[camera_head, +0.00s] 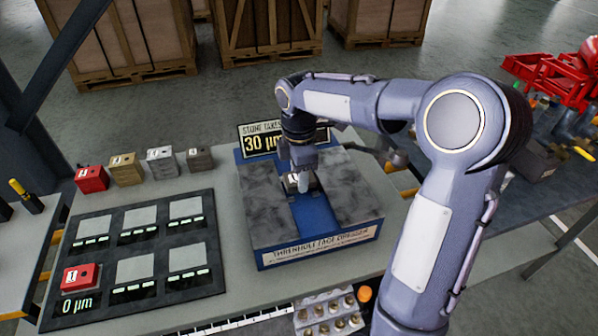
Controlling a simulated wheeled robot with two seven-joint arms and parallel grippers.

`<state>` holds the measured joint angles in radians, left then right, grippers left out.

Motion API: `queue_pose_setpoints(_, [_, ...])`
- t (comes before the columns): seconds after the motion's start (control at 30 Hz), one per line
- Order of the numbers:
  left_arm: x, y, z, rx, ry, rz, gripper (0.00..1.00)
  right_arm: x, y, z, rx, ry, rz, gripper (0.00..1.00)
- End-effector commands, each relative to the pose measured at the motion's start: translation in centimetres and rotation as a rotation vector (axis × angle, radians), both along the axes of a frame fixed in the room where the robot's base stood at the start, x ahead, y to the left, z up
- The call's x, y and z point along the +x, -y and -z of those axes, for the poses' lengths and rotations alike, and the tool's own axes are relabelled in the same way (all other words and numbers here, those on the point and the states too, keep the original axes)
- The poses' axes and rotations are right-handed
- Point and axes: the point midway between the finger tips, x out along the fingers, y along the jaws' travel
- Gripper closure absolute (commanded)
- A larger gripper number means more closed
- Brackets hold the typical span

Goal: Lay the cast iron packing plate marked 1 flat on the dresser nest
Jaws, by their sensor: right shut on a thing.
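The dresser (270,238) is a blue box with two grey mottled stone slabs on top and a blue channel between them. My right gripper (302,184) points down over the back part of that channel. It is shut on a small dark plate (291,179) with a white label, which looks like the cast iron packing plate. The gripper hides much of the plate, and I cannot read its mark or tell whether it touches the nest. My left gripper is not in view.
A red block (92,179), a brass block (126,168), a silver block (162,162) and a dark block (200,159) stand at the back left. A black board (165,258) holds a red plate marked 1 (80,279). A sign (262,141) stands behind the dresser.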

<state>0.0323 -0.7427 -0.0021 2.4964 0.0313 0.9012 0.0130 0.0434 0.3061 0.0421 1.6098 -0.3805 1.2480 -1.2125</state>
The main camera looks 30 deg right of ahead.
Motion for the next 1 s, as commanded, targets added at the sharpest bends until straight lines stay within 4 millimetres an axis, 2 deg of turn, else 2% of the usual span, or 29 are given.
queue_pose_setpoints(0.27, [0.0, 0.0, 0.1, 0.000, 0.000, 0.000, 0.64, 0.0, 0.0, 0.1, 0.001, 0.002, 0.000, 0.91])
queue_pose_setpoints(0.73, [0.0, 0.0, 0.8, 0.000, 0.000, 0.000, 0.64, 0.0, 0.0, 1.4, 0.000, 0.001, 0.000, 0.91])
queue_pose_setpoints(0.77, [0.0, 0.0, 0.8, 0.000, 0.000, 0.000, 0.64, 0.0, 0.0, 1.4, 0.000, 0.001, 0.000, 0.54])
queue_pose_setpoints(0.93, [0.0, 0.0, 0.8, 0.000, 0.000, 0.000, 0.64, 0.0, 0.0, 1.4, 0.000, 0.001, 0.000, 0.31])
queue_pose_setpoints(1.0, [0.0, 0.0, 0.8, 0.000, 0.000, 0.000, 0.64, 0.0, 0.0, 1.4, 0.000, 0.001, 0.000, 0.29])
